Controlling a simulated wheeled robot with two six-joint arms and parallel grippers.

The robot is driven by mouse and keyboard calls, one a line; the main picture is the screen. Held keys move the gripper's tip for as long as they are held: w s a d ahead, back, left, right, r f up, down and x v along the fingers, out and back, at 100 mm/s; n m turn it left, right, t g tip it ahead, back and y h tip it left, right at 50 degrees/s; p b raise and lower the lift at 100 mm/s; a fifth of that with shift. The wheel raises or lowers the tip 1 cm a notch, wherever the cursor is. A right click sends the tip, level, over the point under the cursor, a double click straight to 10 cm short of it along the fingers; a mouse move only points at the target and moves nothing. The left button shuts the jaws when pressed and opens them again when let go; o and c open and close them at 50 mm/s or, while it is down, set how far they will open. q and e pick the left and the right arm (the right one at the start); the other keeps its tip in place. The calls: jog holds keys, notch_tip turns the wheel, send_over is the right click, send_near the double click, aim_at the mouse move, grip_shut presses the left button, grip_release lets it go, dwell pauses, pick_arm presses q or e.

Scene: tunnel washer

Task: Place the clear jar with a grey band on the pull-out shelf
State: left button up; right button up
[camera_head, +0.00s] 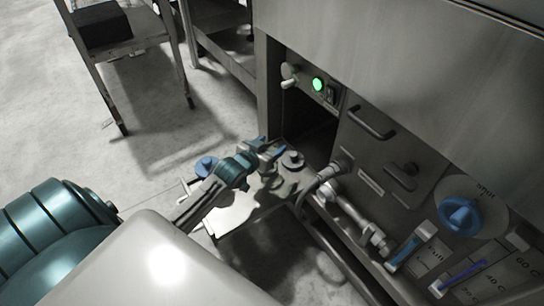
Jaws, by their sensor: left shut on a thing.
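My left gripper (273,151), with teal fingers, reaches in from the lower left to the front of the machine opening. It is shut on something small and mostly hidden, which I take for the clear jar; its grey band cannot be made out. A round grey piece with a knob (292,160) shows just right of the fingertips; I cannot tell whether it is part of the jar. A pale flat surface (233,215), apparently the pull-out shelf, lies below the gripper, partly hidden by my arm. My right gripper is not in view.
The machine front has a green light (318,84), a bar handle (371,122), a blue knob (460,214) and a pipe (350,208) close to the right. A blue round cap (205,166) is left of my wrist.

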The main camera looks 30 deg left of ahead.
aim_at(273, 151)
pick_arm(q)
jog(key=shift+w+d+f, duration=0.1)
jog(key=shift+w+f, duration=0.05)
jog(key=shift+w, duration=0.4)
notch_tip(273, 151, down, 3)
jog(key=shift+f+b, duration=0.1)
jog(key=shift+b, duration=1.15)
jog(key=shift+f, duration=0.15)
jog(key=o, duration=1.4)
jog(key=shift+c, duration=0.2)
